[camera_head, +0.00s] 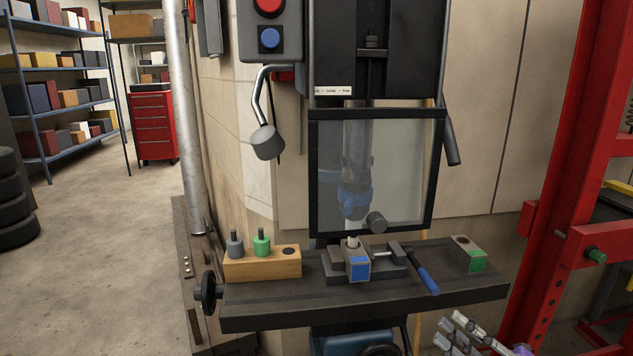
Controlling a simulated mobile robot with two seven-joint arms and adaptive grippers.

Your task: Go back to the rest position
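My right gripper (453,332) shows at the bottom right, below the front edge of the dark machine table (270,315). Its silver fingers look spread apart with nothing between them. It touches nothing that I can see. The rest of that arm is mostly cut off by the bottom of the picture. My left gripper is not in view.
On the table stand a wooden block (260,268) with grey and green pieces, a vise (390,268) holding a blue-marked block (357,268), and a green-marked block (468,254). A clear guard (400,170) stands behind. A red frame (570,180) rises at right.

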